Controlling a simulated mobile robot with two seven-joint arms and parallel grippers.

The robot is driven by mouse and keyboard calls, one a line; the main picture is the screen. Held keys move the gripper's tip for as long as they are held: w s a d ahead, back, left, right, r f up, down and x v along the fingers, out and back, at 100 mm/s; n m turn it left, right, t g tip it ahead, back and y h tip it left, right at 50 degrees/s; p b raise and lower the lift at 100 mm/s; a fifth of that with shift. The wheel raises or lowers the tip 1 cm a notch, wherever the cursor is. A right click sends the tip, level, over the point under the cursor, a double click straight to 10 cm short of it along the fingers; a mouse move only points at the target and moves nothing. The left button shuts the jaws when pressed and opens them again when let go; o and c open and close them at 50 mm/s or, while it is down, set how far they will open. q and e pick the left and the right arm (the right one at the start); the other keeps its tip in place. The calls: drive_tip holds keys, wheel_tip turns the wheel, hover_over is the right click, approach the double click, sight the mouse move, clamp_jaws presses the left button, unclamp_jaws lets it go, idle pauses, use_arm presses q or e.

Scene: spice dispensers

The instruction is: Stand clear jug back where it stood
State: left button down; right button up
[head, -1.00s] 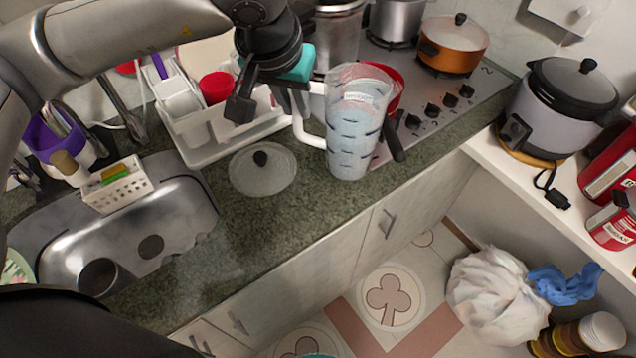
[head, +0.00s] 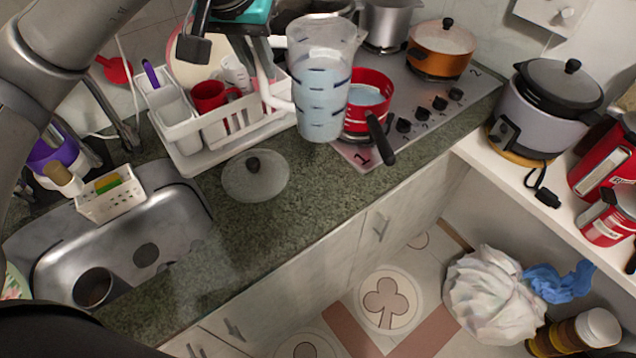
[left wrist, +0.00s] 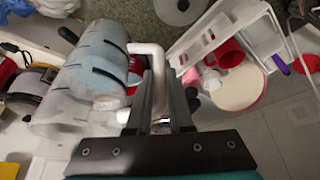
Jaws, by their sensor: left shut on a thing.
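The clear jug (head: 322,85) has dark measuring marks and a pale blue tint in its lower part. It looks roughly upright and in the air in the head view, between the dish rack and the red saucepan. My left gripper (head: 268,42) is shut on its white handle (head: 266,88). In the left wrist view the jug (left wrist: 90,75) lies left of the fingers (left wrist: 160,100), with the handle between them. The jug hides part of the counter and hob behind it. My right gripper is not in view.
A white dish rack (head: 205,148) with a red cup stands left of the jug. A red saucepan (head: 368,108) sits on the hob (head: 425,85), its dark handle towards the front. A glass lid (head: 255,177) lies on the counter, which is bare in front (head: 250,235). The sink (head: 130,240) is left.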

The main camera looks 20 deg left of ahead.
use_arm(q)
wheel_tip(320, 180, down, 19)
drive_tip(key=shift+f+b, duration=0.2)
drive_tip(key=shift+b, duration=0.15)
idle(0.3)
drive_tip(key=shift+a+f, duration=0.1)
drive_tip(key=c, duration=1.3)
unclamp_jaws()
drive_tip(key=shift+f, duration=0.15)
drive_tip(key=o, duration=0.5)
drive_tip(key=v, duration=1.2)
drive_tip(key=shift+r+p, duration=0.25)
drive_tip(key=shift+p, duration=0.05)
